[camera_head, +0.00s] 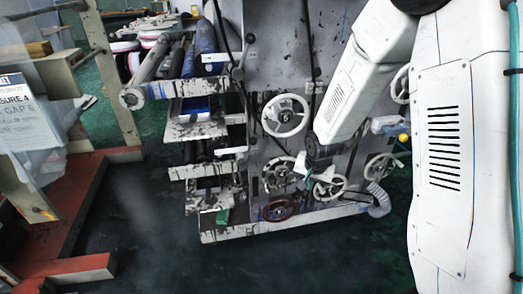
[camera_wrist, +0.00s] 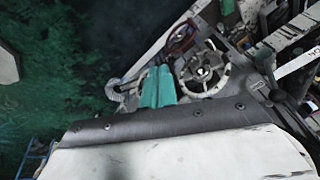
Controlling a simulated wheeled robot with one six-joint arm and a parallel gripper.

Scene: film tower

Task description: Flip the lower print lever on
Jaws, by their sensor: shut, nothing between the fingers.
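My gripper shows in the wrist view as two teal fingers (camera_wrist: 158,86) pressed together, with nothing between them. Past their tips is the lower part of the grey film tower (camera_head: 271,84), with a pale handwheel (camera_wrist: 203,73) just right of the fingers. In the head view my arm reaches down across the tower's face to the lower handwheels, and its dark wrist covers part of them. A lower handwheel (camera_head: 329,188) stands just below the wrist. I cannot make out the lower print lever or its position in either view.
A dark red wheel (camera_head: 279,209) sits low on the tower, and an upper handwheel (camera_head: 286,105) is above. A ribbed hose (camera_head: 378,197) is at lower right. Rollers and ledges jut out left. A red-brown frame (camera_head: 75,210) stands further left, with open dark green floor between.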

